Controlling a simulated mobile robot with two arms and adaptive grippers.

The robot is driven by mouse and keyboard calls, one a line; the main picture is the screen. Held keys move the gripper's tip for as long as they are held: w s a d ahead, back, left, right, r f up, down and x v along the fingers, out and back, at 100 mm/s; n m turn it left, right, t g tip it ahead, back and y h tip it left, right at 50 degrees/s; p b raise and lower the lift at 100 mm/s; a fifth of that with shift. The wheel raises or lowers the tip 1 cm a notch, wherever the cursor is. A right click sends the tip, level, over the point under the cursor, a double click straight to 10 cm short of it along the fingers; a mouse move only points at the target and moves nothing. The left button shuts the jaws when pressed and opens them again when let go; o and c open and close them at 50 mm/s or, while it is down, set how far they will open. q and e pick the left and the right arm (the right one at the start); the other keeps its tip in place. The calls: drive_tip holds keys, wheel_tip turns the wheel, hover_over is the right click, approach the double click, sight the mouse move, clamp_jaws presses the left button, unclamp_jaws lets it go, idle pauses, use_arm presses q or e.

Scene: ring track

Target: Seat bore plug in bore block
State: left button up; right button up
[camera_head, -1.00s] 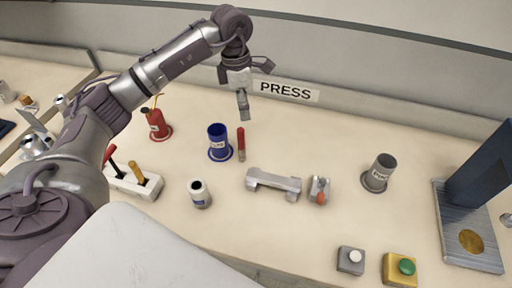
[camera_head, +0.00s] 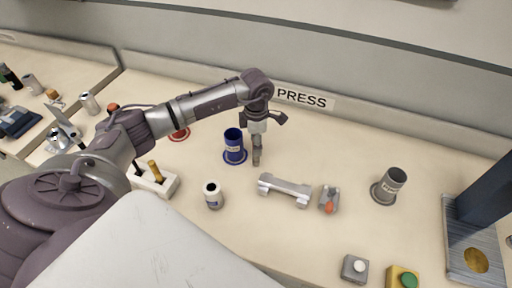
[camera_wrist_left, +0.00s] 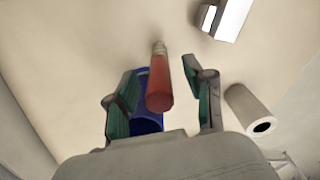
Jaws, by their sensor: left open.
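A red rod with a metallic tip, which looks like the bore plug (camera_wrist_left: 159,82), shows between the fingers of my left gripper (camera_wrist_left: 165,100) in the left wrist view. The fingers are open, with gaps beside the rod. In the head view my left gripper (camera_head: 257,157) points down just right of the blue cup (camera_head: 234,148) and hides the rod. A grey block with raised ends (camera_head: 285,187) lies to the right, beside a small grey piece with an orange part (camera_head: 329,200). I cannot tell which is the bore block. My right gripper is out of view.
A white jar (camera_head: 213,196) stands in front of the blue cup. A grey cup (camera_head: 389,187) stands farther right, before the dark press (camera_head: 477,240). Two button boxes (camera_head: 355,268) (camera_head: 403,279) sit at the front. A holder with handles (camera_head: 160,182) is near my left arm.

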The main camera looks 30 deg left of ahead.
use_arm(q)
drive_tip(key=shift+f, duration=0.75)
clamp_jaws()
drive_tip(key=shift+r, duration=0.15)
wheel_tip(320, 180, up, 4)
drive_tip(key=shift+w+d+b, duration=0.15)
drive_tip(key=shift+b, duration=0.8)
drive_tip(key=w+d+r+b, duration=0.25)
drive_tip(key=d+r, duration=0.45)
drive_tip(key=d, duration=0.4)
drive_tip(key=s+d+f+m, duration=0.2)
drive_tip(key=s+m, duration=1.5)
drive_tip(key=m, duration=0.9)
drive_tip(key=shift+s, duration=0.3)
